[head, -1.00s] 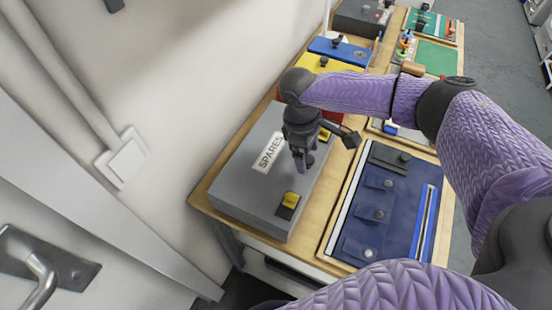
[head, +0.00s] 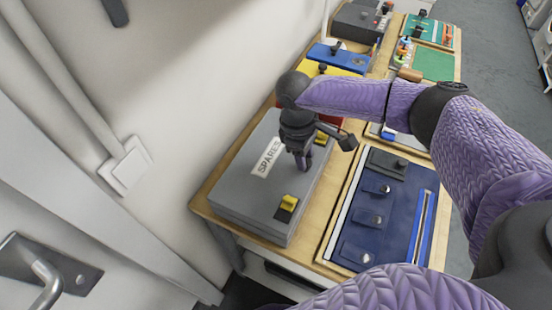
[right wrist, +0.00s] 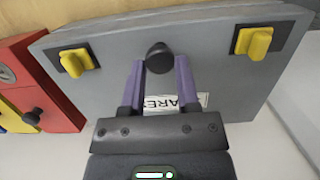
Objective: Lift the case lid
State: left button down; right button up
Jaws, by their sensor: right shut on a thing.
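The grey case (head: 232,200) with a white "SPARES" label lies on the wooden bench, its lid looking closed. A yellow latch (head: 287,204) on a black plate sits near its front corner, and another (head: 320,138) is farther back. In the right wrist view both latches (right wrist: 75,61) (right wrist: 252,42) flank the lid's black knob (right wrist: 160,56). My right gripper (head: 302,163) is over the lid, its two fingers shut on the knob, one on each side (right wrist: 160,64). In the head view the knob is hidden by the gripper. My left gripper is not in view.
A red case (right wrist: 45,75) stands close beside the grey one, with yellow (head: 315,69) and blue (head: 338,52) ones beyond. A tray with a dark blue panel (head: 385,215) lies to the right. The wall (head: 180,90) is close on the left.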

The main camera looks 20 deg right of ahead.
aim_at(292, 164)
jog(key=shift+p+v, duration=0.7)
jog(key=shift+v, duration=0.4)
jog(key=shift+w+a+f, duration=0.1)
jog(key=shift+w+a, duration=0.05)
jog(key=shift+w, duration=0.05)
jog(key=shift+f, duration=0.1)
jog(key=shift+w+a+r+p, duration=0.2)
jog(key=shift+r+p, duration=0.25)
jog(key=shift+r, duration=0.1)
jog(key=shift+w+a+r+p, duration=0.2)
jog(key=shift+r+p, duration=0.25)
jog(key=shift+r, duration=0.1)
jog(key=shift+w+a+r, duration=0.15)
jog(key=shift+w+r, duration=0.05)
jog(key=shift+r, duration=0.05)
